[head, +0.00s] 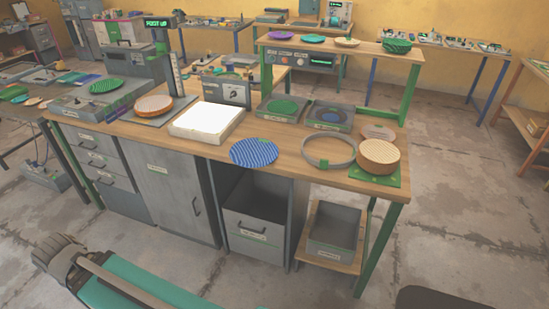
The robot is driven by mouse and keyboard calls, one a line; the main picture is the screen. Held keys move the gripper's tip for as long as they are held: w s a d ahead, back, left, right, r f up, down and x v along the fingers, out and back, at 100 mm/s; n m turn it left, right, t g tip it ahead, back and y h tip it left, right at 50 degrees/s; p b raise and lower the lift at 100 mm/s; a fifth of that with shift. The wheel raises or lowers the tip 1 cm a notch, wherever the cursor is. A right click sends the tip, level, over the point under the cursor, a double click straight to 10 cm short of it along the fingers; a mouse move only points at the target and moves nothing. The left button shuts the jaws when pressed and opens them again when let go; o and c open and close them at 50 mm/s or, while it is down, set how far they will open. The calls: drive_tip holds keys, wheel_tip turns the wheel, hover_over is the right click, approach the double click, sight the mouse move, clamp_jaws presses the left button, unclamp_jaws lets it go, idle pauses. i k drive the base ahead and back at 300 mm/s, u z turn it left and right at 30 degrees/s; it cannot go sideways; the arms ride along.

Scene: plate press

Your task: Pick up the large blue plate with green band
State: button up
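A large round blue plate (253,152) with fine light stripes lies at the front edge of the wooden workbench, slightly overhanging it. A smaller dark blue disc (330,117) lies in a grey tray at the bench's back right. What looks like my gripper (57,260) is at the lower left, in front of and below the bench, well apart from both blue pieces. Its fingers are not clear enough to tell open from shut.
On the bench (290,165) are a white lit panel (207,120), a grey ring (328,151), a tan stack (378,157) on a green mat, and a green disc (283,108) in a tray. An open bin (337,229) stands below. The floor in front is clear.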

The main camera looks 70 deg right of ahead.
sight(252, 152)
drive_tip(key=k, duration=1.75)
drive_tip(key=z, duration=1.25)
drive_tip(key=i, duration=1)
drive_tip(key=u, duration=0.15)
